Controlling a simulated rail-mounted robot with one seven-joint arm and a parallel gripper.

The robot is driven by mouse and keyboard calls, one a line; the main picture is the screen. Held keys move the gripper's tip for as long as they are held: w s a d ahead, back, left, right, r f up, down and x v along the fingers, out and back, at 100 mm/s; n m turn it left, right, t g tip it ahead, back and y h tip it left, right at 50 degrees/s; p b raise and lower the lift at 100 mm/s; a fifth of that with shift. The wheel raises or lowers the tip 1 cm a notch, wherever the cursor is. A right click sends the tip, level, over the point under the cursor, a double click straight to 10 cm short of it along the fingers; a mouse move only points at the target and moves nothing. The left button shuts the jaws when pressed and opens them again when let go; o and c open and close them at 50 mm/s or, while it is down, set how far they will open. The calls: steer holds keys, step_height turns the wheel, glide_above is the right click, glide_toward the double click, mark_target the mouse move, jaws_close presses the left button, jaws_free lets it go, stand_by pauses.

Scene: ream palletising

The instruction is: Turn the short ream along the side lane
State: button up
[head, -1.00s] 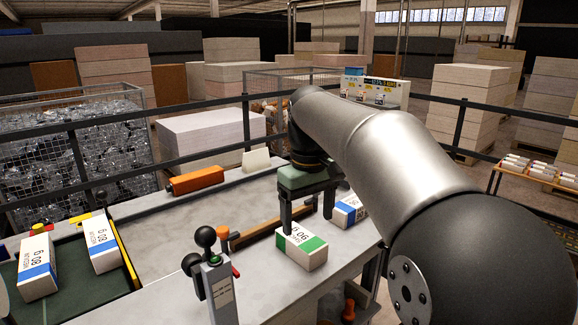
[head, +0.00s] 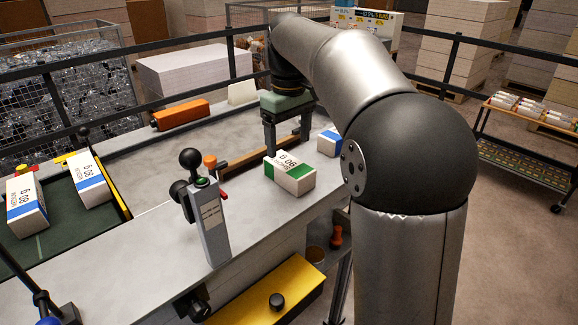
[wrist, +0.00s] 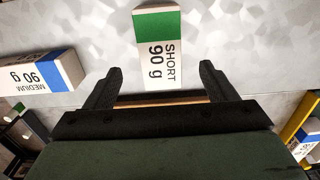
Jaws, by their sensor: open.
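The short ream (head: 289,177), white with a green band, lies flat on the grey worktop (head: 150,235). In the wrist view the short ream (wrist: 158,45) reads "SHORT 90 g" and sits just beyond the fingertips, roughly centred between them. My gripper (head: 288,145) is open and empty, behind the ream in the head view. Its two dark fingers (wrist: 156,75) stand apart in the wrist view. I cannot tell whether a finger touches the ream. Which strip of worktop is the side lane is not clear.
A blue-banded medium ream (wrist: 40,72) lies near my left finger in the wrist view. A wooden bar (head: 240,162) runs behind the short ream. A lever post (head: 208,220) stands front left. Two blue-banded reams (head: 27,205) lie on the green belt (head: 65,225).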

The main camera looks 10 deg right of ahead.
mark_target(289, 164)
step_height(289, 164, down, 8)
steer(key=shift+r, duration=0.25)
steer(key=c, duration=1.2)
steer(key=shift+r, duration=0.1)
steer(key=shift+r+p, duration=0.1)
steer(key=shift+p, duration=0.2)
steer(key=n+p, duration=0.1)
steer(key=n, duration=0.1)
steer(key=shift+r+n, duration=0.15)
steer(key=shift+n, duration=0.25)
steer(key=n, duration=0.3)
steer(key=shift+f, duration=0.2)
steer(key=shift+p, duration=0.3)
